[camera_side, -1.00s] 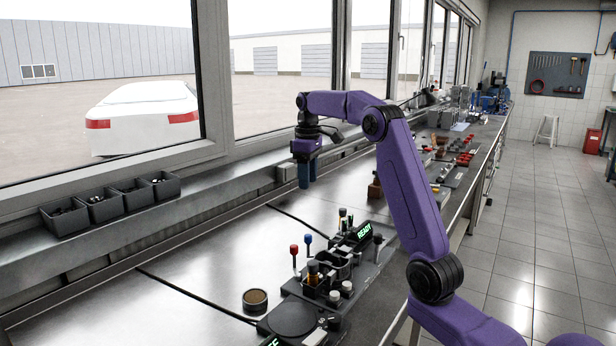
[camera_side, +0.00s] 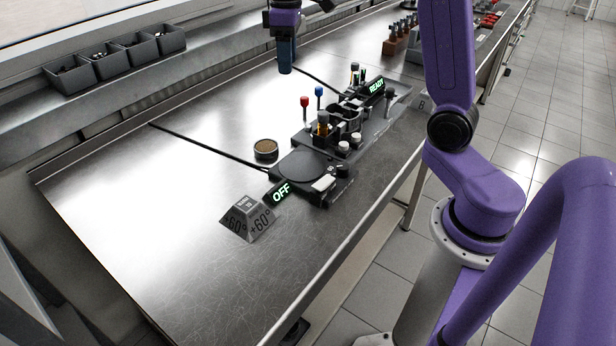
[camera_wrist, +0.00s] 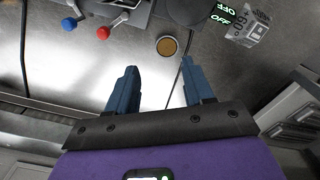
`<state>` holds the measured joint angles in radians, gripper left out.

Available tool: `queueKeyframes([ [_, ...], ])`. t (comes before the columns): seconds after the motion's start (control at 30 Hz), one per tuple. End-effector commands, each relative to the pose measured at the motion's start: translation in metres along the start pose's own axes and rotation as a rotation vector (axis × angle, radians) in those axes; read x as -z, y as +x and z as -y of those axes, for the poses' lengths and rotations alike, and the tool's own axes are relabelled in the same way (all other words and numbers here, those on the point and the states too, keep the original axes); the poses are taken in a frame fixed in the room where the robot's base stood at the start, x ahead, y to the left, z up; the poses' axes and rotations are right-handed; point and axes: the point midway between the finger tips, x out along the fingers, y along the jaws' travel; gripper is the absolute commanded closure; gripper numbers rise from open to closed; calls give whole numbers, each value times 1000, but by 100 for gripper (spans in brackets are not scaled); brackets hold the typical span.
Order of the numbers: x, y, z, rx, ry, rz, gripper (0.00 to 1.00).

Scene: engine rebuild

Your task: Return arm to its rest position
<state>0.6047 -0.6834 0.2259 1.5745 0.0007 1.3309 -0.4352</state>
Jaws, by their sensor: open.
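My gripper (camera_side: 285,57) is at the top of the side view, with its blue fingers pointing down above the back part of the steel workbench (camera_side: 120,210). In the wrist view my gripper (camera_wrist: 160,85) shows two blue fingers spread apart, with only bare bench between them. It holds nothing. My purple arm stands at the right of the side view, and its upper part is cut off by the frame.
A black fixture (camera_side: 300,168) with red and blue knobs and lit READY and OFF displays stands mid-bench. Near it are a round brown-topped tin (camera_side: 265,149) and a grey +60° block (camera_side: 247,217). Dark bins (camera_side: 110,62) line the back ledge. The bench's left part is clear.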

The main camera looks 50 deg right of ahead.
Motion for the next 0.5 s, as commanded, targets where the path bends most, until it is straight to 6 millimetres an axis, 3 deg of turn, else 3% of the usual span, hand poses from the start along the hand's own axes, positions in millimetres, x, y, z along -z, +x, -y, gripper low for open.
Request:
queueKeyframes([
  [0.1,-8,7,45,1,-73,-2,48],
  [0.27,-27,18,100,2,-165,-6,48],
  [0.5,-76,37,168,5,-301,-11,48],
])
